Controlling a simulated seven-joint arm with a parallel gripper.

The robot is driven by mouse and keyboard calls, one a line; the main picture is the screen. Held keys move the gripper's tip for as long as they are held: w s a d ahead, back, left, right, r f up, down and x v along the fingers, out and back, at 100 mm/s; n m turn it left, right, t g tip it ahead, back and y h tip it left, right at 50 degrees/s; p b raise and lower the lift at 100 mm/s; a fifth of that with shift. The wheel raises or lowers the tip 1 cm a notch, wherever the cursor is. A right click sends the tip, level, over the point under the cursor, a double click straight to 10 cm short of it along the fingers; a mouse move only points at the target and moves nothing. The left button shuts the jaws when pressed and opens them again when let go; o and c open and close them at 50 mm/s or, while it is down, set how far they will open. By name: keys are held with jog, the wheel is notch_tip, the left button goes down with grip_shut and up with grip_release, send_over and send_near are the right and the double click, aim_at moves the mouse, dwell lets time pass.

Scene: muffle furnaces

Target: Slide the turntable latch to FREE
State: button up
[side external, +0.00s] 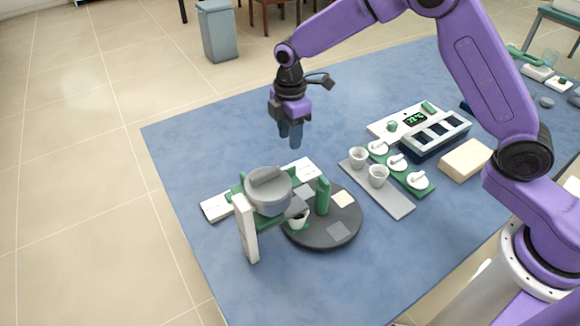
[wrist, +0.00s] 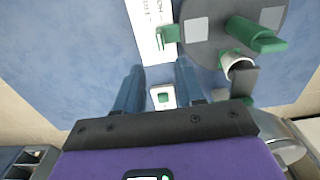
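The turntable (side external: 345,222) is a dark grey disc with light square pads. It also shows in the wrist view (wrist: 200,52). It carries a green upright post (side external: 323,196) and a small white cup (side external: 297,222). In the wrist view a green latch-like piece (wrist: 167,35) sits between the turntable's edge and a white lettered strip (wrist: 149,30). The lettering is too cropped to read the latch's setting. In the side view the strip (side external: 300,170) runs behind the grey pot. My gripper (side external: 291,145) points down above the table, beyond the turntable, fingers apart and empty.
A grey lidded pot (side external: 268,190) stands over the turntable's left side, beside a white upright (side external: 246,230). Cups on a grey tray (side external: 393,203), green-based dials (side external: 397,163) and a display unit (side external: 405,120) stand to the right. Blue table is clear at left.

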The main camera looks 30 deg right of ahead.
aim_at(290, 167)
notch_tip(290, 167, down, 11)
jog(key=shift+f, duration=0.2)
dwell(0.3)
